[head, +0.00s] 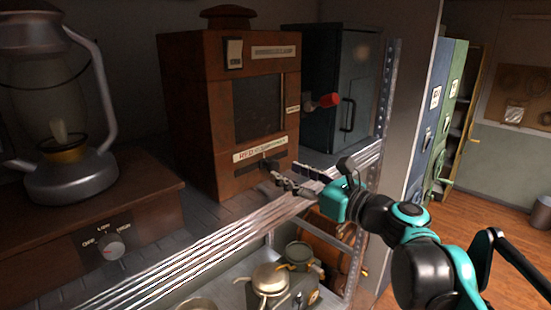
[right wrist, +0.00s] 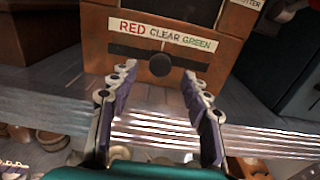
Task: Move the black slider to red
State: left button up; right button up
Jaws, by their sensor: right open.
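The black slider (right wrist: 160,65) is a round knob in a dark horizontal slot on the front of a brown wooden box (head: 187,110). It sits below the CLEAR part of a label strip (right wrist: 167,36) reading RED, CLEAR, GREEN from left to right. In the head view the slider is hard to make out behind the fingertips. My right gripper (head: 284,176) is open in front of the slot. In the right wrist view its fingers (right wrist: 158,76) stand left and right of the knob, with visible gaps. My left gripper is out of view.
A lantern (head: 65,185) stands on a wooden base with a dial (head: 113,250) at left. Metal pots (head: 270,278) are on a lower shelf.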

aim_at(275, 168)
jog(key=x, duration=0.6)
jog(key=shift+f+p, duration=0.2)
jog(key=shift+p, duration=0.15)
jog(key=shift+d, duration=0.1)
jog(key=shift+s, duration=0.1)
grip_shut()
